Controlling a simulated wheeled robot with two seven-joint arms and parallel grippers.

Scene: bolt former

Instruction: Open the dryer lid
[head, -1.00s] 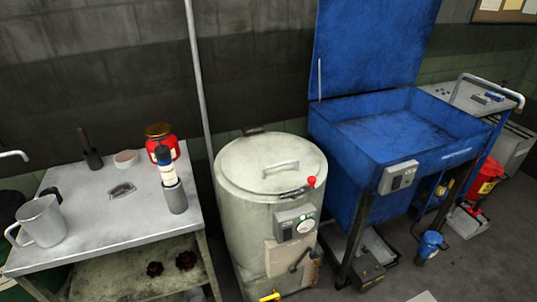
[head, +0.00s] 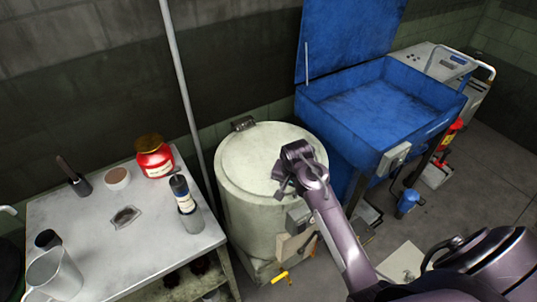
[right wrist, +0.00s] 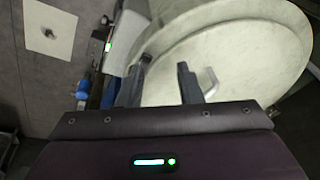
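The dryer (head: 245,215) is a cream upright drum with a round lid (head: 245,160) lying flat and closed on top. A dark hinge (head: 243,124) sits at the lid's back edge. My right gripper (head: 280,181) is over the right part of the lid and hides its handle in the head view. In the right wrist view, the gripper (right wrist: 163,85) has its two fingers apart with nothing between them. The lid (right wrist: 240,45) lies beyond them, and its handle (right wrist: 210,83) is just right of the right finger. The front latch is hidden. My left gripper is not in view.
A metal table (head: 80,225) with a red jar (head: 154,157), a bottle (head: 181,190) and a jug (head: 52,275) stands left. A thin pole (head: 185,90) rises behind the dryer. An open blue basin (head: 375,105) stands close on the right, with its control box (head: 393,160).

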